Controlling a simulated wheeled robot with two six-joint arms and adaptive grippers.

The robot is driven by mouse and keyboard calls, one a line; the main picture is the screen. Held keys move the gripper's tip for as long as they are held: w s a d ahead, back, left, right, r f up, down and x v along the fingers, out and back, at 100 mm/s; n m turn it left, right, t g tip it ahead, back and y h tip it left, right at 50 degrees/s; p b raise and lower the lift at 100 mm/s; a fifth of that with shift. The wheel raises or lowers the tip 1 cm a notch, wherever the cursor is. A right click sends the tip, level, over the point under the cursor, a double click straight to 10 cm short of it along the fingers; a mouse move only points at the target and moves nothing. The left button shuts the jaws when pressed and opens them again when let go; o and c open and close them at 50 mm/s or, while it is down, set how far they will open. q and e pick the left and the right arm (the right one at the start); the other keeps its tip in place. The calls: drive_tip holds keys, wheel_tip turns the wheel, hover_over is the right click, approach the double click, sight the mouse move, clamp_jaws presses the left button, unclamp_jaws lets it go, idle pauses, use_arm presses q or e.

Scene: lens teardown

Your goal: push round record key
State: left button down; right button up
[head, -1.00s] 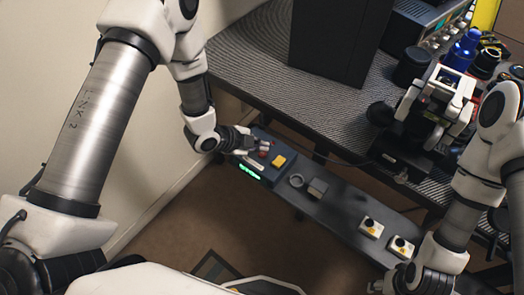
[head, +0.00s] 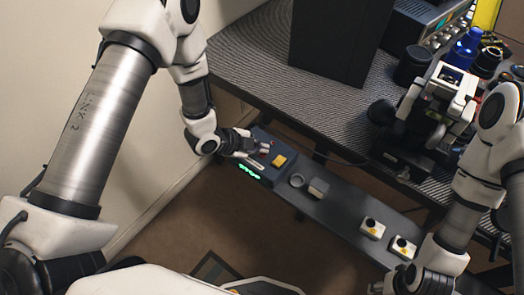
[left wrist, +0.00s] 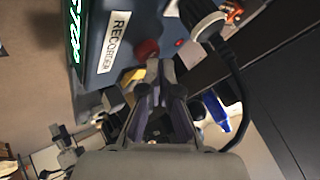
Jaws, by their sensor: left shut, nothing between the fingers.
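The recorder (head: 250,172) is a dark blue-grey box with a green lit display at the left end of the low shelf. In the left wrist view its white RECORDER label (left wrist: 115,41) shows beside a round red key (left wrist: 146,49). A yellow key (head: 279,160) is on its top and shows partly behind the fingers in the left wrist view (left wrist: 132,76). My left gripper (head: 256,146) is shut and empty over the recorder. Its fingertips (left wrist: 158,68) appear close beside the red key; contact cannot be told. My right gripper (head: 388,287) is at the bottom edge, its fingers unclear.
A grey ring (head: 297,181), a grey block (head: 318,187) and two white boxes with yellow marks (head: 372,228) (head: 402,247) stand along the shelf. The workbench (head: 250,60) overhangs behind. A black cable (left wrist: 232,85) runs near the left fingers.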

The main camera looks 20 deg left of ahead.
use_arm(q)
drive_tip(key=shift+f, duration=0.2)
drive_tip(key=shift+r+p, duration=0.6)
drive_tip(key=shift+r, duration=0.35)
wheel_tip(320, 180, up, 6)
drive_tip(key=p, duration=0.4)
drive_tip(key=shift+p, duration=0.35)
